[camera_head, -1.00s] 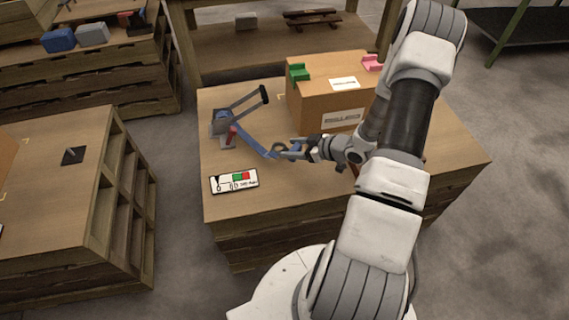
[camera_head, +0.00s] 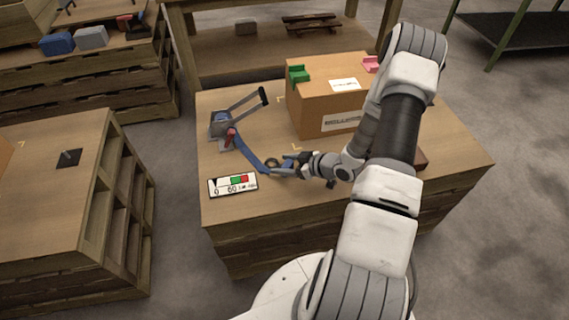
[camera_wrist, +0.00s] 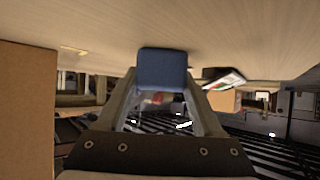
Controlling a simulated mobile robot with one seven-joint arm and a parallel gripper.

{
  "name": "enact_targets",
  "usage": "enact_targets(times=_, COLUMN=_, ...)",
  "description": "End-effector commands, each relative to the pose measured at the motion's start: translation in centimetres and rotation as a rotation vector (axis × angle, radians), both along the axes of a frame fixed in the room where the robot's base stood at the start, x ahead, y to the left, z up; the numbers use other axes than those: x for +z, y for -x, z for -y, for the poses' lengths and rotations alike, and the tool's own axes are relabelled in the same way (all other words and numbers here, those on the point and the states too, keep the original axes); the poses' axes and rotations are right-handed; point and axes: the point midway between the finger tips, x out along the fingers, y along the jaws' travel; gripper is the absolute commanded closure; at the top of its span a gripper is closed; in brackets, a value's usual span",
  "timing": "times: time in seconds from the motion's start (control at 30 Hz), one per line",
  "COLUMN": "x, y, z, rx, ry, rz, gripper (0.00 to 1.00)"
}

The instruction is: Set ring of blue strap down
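The blue strap (camera_head: 246,151) runs from a grey and blue device (camera_head: 221,122) with a black-tipped lever across the table toward my gripper (camera_head: 279,170). A dark ring (camera_head: 273,162) shows beside my fingertips, at or very near the table top. A blue piece (camera_head: 288,162) shows just right of the ring. In the wrist view, my gripper (camera_wrist: 162,88) has its two fingers on either side of a blue block-like piece (camera_wrist: 162,68) and appears shut on it. The ring is not clear in the wrist view. My gripper is low over the table, and I cannot tell whether the ring touches it.
A white display panel with green and red marks (camera_head: 233,185) lies left of my gripper. The table front (camera_head: 255,208) is clear.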

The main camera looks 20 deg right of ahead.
Motion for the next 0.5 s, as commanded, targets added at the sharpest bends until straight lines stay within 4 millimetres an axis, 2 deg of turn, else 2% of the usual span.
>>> enact_targets(times=0.03, x=0.05, y=0.0, z=0.01, rx=0.0, ry=0.0, rz=0.0, gripper=0.21)
enact_targets(times=0.1, x=0.06, y=-0.01, z=0.01, rx=0.0, ry=0.0, rz=0.0, gripper=0.08)
enact_targets(times=0.13, x=0.06, y=-0.01, z=0.01, rx=0.0, ry=0.0, rz=0.0, gripper=0.05)
enact_targets(times=0.5, x=0.62, y=-0.01, z=0.02, rx=0.0, ry=0.0, rz=0.0, gripper=0.05)
